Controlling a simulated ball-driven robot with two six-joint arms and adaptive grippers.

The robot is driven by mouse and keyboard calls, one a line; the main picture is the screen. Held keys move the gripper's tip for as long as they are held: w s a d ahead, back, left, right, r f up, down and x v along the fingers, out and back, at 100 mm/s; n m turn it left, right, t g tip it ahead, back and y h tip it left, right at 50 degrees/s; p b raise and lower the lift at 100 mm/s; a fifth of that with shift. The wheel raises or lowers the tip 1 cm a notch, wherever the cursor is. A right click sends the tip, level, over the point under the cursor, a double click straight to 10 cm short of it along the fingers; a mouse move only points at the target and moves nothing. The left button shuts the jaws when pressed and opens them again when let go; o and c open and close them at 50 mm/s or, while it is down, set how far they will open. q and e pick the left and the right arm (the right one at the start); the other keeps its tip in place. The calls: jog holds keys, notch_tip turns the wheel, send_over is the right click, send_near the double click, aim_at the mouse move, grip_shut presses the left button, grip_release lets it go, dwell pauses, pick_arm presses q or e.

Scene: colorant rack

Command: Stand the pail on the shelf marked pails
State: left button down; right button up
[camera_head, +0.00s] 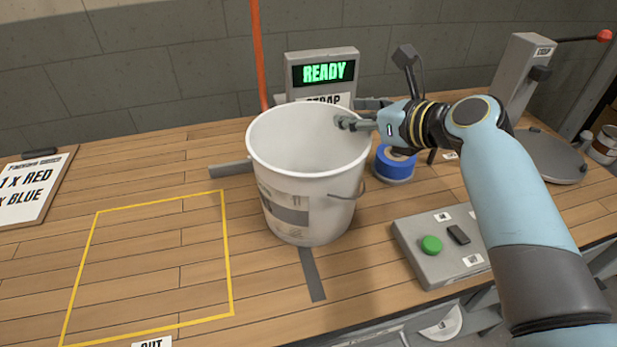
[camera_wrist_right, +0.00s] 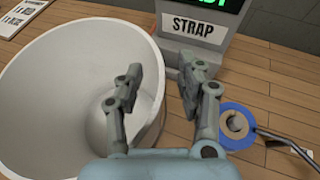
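The white pail (camera_head: 300,190) stands upright on the wooden bench, with its mouth open and a dark label band on its side. Its wire handle hangs down at the right. It fills the left of the right wrist view (camera_wrist_right: 60,95). My right gripper (camera_head: 358,113) is at the pail's right rim, with its fingers apart. In the right wrist view my right gripper (camera_wrist_right: 160,75) has one finger over the inside of the pail and the other outside, the rim between them. Neither finger visibly presses on the wall. My left gripper is not in view. No shelf marked pails shows.
A STRAP unit with a READY display (camera_head: 322,72) stands behind the pail. A blue tape roll (camera_head: 394,165) and a control box with a green button (camera_head: 440,250) are to the right. A yellow outlined square (camera_head: 150,265) on the left is clear. An order board (camera_head: 35,190) lies far left.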

jog(key=shift+s, duration=0.1)
jog(key=shift+c, duration=0.7)
grip_shut()
jog(key=shift+r, duration=0.2)
